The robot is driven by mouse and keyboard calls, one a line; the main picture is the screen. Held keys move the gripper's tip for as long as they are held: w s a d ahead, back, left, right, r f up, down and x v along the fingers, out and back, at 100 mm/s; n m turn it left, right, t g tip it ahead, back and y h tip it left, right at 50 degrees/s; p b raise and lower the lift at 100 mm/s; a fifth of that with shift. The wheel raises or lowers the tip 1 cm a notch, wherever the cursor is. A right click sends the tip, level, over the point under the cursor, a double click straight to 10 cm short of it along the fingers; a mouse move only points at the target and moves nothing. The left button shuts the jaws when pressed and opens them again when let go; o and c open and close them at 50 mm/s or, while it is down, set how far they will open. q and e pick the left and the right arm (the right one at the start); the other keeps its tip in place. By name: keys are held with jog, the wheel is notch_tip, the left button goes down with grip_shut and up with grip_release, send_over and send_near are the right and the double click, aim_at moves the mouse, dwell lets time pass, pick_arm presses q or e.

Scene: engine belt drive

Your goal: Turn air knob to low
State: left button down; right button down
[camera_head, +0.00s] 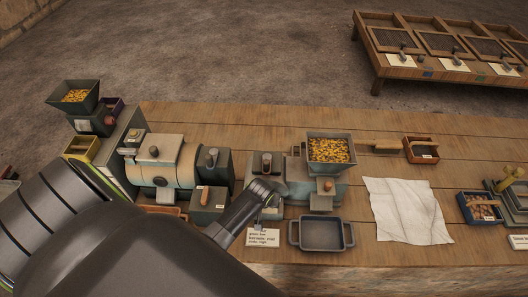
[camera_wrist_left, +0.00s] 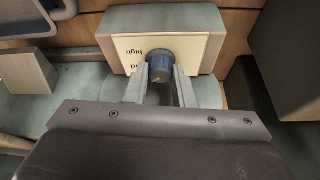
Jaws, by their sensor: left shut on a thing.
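The air knob (camera_wrist_left: 160,66) is a dark blue-grey round knob on a cream label plate (camera_wrist_left: 190,47) set in a grey housing. The plate's text appears upside down in the left wrist view; "high" is readable and another word is partly covered. My left gripper (camera_wrist_left: 160,75) is shut on the knob, one finger on each side. In the head view my left gripper (camera_head: 262,190) reaches the grey-green machine (camera_head: 297,185) with the corn hopper (camera_head: 330,150). The knob itself is hidden there. My right gripper is in neither view.
A dark tray (camera_head: 322,235) and a printed card (camera_head: 262,238) lie in front of the machine. A cream-and-green engine (camera_head: 165,160) stands to its left. A white cloth (camera_head: 405,210) lies to the right, with a blue bin (camera_head: 480,207) beyond.

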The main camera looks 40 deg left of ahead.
pick_arm(q)
jog(key=n+g+y, duration=0.1)
jog(key=n, duration=0.3)
jog(key=shift+w+d, duration=0.1)
jog(key=shift+d, duration=0.05)
jog(key=shift+n+g+y, duration=0.3)
jog(key=shift+n+g, duration=0.1)
jog(key=shift+n, duration=0.8)
jog(key=shift+n+g+y, duration=0.3)
jog(key=shift+n+g, duration=0.1)
jog(key=shift+n, duration=0.8)
jog(key=c, duration=1.2)
grip_release()
jog(key=shift+c, duration=0.2)
jog(key=shift+r, duration=0.1)
jog(key=b+v, duration=0.2)
jog(key=v, duration=1.5)
jog(key=shift+d+b, duration=0.25)
jog(key=shift+b, duration=0.05)
